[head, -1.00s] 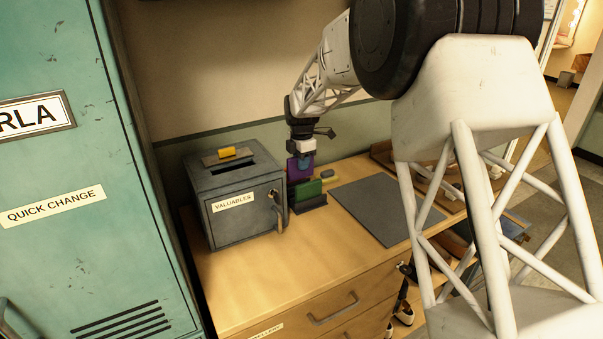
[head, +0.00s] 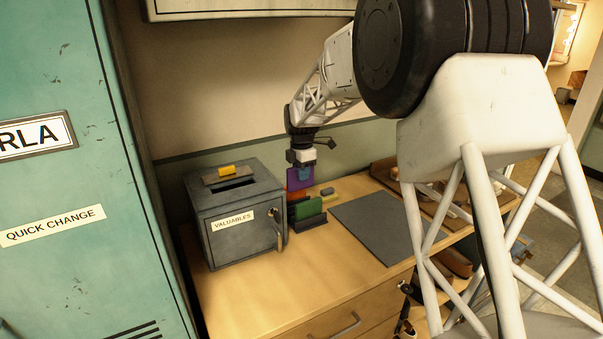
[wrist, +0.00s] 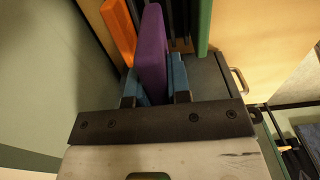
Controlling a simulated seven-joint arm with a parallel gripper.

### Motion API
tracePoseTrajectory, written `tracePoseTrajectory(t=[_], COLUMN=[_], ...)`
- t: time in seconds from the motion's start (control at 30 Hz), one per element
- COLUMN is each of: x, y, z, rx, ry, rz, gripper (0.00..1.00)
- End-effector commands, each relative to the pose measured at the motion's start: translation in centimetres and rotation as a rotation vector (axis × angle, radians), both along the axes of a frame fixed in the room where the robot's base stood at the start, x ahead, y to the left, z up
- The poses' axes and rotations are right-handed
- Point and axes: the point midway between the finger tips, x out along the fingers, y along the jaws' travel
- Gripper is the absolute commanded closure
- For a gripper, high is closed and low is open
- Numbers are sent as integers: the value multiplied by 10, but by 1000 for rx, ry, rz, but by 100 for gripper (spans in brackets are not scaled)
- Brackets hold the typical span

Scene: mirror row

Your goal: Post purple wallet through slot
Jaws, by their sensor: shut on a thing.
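The purple wallet (head: 298,179) is upright in my gripper (head: 305,174), just above the dark rack (head: 308,224) and right of the grey VALUABLES box (head: 235,240). In the wrist view the purple wallet (wrist: 152,50) sits between the two blue finger pads of my gripper (wrist: 154,88). Whether its lower edge is clear of the rack, I cannot tell. The dark slot (head: 232,184) is in the top of the box, left of and a little lower in the picture than my gripper.
A green wallet (head: 308,207) and an orange one (wrist: 118,30) stand in the rack beside the purple one. A yellow piece (head: 227,170) sits on the box top behind the slot. A grey mat (head: 375,225) lies right of the rack. A teal locker (head: 60,180) stands at left.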

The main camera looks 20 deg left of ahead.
Motion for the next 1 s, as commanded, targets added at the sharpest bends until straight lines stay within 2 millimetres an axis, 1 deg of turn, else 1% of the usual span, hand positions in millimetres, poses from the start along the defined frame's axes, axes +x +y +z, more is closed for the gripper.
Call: tracePoseTrajectory(t=[0.13,0.27,0.47,0.77,0.87,0.9,1.0], x=[-3,-10,-28,-64,-79,-87,-106], y=[1,2,4,9,15,20,40], z=[6,18,48,102,119,126,134], rx=[1,3,6,13,15,16,13], ry=[-3,-4,-9,-17,-19,-20,-16], rz=[-9,-30,-89,-193,-217,-223,-207], gripper=[100,100,100,100,100,100,100])
